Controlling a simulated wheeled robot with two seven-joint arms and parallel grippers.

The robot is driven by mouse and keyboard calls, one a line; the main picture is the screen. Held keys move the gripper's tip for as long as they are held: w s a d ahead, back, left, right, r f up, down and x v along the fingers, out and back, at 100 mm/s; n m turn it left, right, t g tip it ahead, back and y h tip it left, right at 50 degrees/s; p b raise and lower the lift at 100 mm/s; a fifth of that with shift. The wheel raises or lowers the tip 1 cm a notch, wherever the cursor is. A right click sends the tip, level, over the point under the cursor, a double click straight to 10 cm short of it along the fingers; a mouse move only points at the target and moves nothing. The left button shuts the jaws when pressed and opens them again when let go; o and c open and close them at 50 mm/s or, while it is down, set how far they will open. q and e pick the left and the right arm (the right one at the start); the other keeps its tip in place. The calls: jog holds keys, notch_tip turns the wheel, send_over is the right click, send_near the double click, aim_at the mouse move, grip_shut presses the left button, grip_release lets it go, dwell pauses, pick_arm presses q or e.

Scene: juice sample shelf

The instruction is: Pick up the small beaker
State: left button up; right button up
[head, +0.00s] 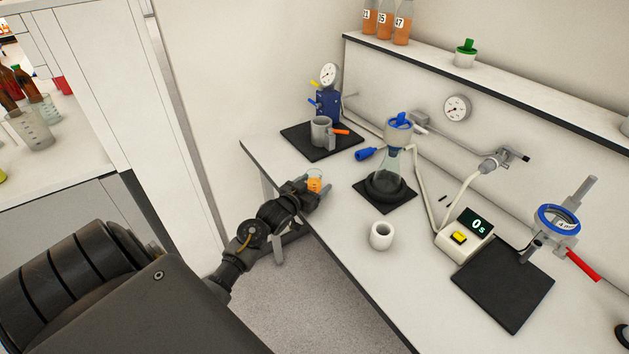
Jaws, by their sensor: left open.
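The small beaker (314,184) is clear glass with orange liquid in it. It stands on the white bench near its front left edge. My left gripper (316,191) reaches in from the left over the bench edge. It is open, with its fingers at the beaker, seemingly one on each side; I cannot tell whether they touch it. The gripper hides the beaker's lower part. My right gripper is not in view.
A flask with a blue funnel (398,133) stands on a black mat behind the beaker. A white cup (381,235) and a timer box (465,235) stand to the right. A grey metal mug (321,131) is behind. Orange bottles (385,22) stand on the shelf.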

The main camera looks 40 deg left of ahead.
pick_arm(q)
jog(key=shift+w, duration=0.2)
jog(key=shift+c, duration=0.5)
jog(key=c, duration=1)
jog(key=shift+r, duration=0.25)
jog(key=shift+r+b, duration=0.5)
jog(key=shift+r, duration=0.3)
jog(key=s+r+b, duration=0.1)
jog(key=s+r, duration=0.9)
jog(key=s, duration=0.3)
jog(key=shift+s+a+r, duration=0.4)
jog(key=shift+s, duration=0.1)
